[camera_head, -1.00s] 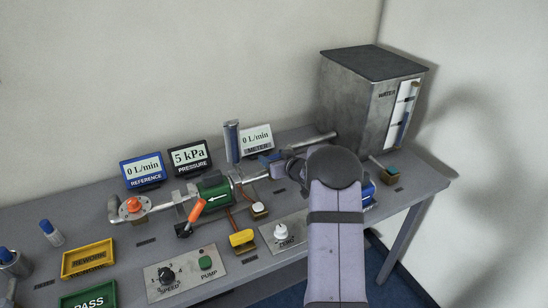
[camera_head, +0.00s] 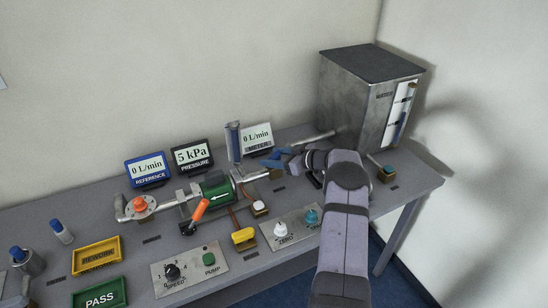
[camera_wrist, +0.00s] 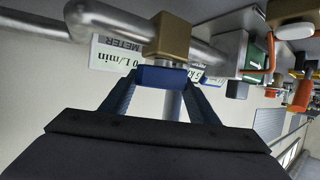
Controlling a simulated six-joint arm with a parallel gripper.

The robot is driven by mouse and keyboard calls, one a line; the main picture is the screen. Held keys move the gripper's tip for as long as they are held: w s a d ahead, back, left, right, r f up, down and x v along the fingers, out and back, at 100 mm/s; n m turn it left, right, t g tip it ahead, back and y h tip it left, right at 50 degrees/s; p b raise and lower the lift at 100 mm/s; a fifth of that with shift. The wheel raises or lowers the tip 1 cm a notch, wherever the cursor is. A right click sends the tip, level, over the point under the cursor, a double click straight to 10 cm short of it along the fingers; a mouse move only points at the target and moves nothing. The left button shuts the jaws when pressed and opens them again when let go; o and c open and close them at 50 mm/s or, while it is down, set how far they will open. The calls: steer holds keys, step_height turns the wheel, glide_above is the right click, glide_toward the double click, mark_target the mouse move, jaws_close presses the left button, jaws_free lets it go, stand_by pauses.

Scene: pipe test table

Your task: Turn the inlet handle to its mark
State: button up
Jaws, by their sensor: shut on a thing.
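The inlet handle (camera_wrist: 163,76) is a blue block on a brass valve body (camera_wrist: 168,36) in the pipe line. In the wrist view it sits between the two dark blue fingers of my gripper (camera_wrist: 162,88), which is shut on it. In the head view my gripper (camera_head: 280,158) reaches the pipe just right of the green pump section (camera_head: 217,190). The handle is small there and partly covered by the fingers, so its exact angle is unclear. I cannot make out the handle's mark in either view.
An orange lever (camera_head: 201,209) and an orange round handle (camera_head: 140,204) are farther left on the pipe. The meter display (camera_head: 256,138) stands behind my gripper. The water tank (camera_head: 365,100) is at the back right. The zero panel (camera_head: 290,228) lies in front.

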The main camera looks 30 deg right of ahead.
mark_target(274, 156)
steer(key=shift+f+n+g+y+b, duration=0.2)
steer(key=shift+n+g+y+b, duration=0.1)
steer(key=shift+n+y+b, duration=0.5)
steer(key=shift+r+y+b, duration=0.25)
steer(key=shift+y+b, duration=0.05)
steer(key=shift+b, duration=0.5)
steer(key=o, duration=1)
steer(key=shift+o, duration=0.2)
step_height(274, 156, up, 10)
steer(key=shift+r+b, duration=0.1)
steer(key=shift+b, duration=1)
